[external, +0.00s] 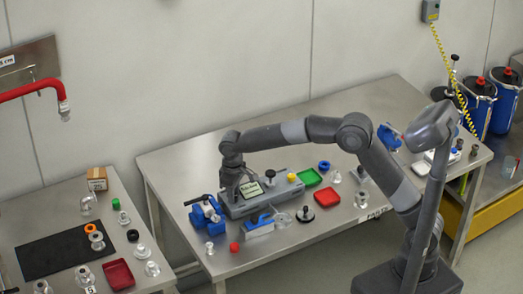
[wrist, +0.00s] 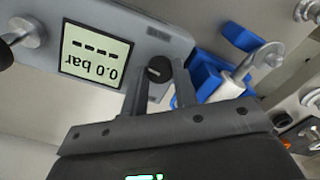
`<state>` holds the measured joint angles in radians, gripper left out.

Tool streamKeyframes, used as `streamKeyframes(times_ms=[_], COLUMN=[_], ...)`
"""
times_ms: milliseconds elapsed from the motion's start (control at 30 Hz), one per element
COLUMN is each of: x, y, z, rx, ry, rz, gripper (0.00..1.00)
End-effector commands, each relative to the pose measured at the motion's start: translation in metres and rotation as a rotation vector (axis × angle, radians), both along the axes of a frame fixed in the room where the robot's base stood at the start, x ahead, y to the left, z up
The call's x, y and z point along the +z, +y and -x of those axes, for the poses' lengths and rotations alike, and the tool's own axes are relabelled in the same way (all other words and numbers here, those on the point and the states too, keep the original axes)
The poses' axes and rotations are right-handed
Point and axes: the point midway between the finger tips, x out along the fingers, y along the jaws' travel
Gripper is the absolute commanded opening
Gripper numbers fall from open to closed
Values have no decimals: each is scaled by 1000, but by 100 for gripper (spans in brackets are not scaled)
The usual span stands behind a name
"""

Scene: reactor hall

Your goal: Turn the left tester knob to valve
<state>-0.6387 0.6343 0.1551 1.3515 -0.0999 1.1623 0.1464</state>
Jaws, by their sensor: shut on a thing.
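The tester (external: 285,196) is a long grey box on the middle table, with a pale display (external: 250,189) near its left end. In the wrist view the display (wrist: 96,54) appears upside down and reads 0.0 bar above or below a row of dashes. The left tester knob (wrist: 158,68) is small, round and dark, beside the display. My gripper (wrist: 162,80) is shut on this knob, one finger on each side. In the external view my gripper (external: 229,192) is over the tester's left end and hides the knob. The knob's setting is not readable.
A blue vise (external: 205,214) stands just left of the tester; it also shows in the wrist view (wrist: 207,78). A black-topped fitting (external: 270,175) stands on the tester. Green (external: 310,177) and red (external: 327,198) trays lie to the right. Small parts lie in front.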

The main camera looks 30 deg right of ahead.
Motion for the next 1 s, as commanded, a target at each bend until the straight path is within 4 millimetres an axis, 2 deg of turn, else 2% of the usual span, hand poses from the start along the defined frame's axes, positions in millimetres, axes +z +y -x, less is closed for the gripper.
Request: streamKeyframes(times_ms=[500,1000], x=[-1,-1], y=[-1,-1], z=[0,1], rx=[-425,-573], ry=[2,3], rz=[4,4], gripper=[4,4])
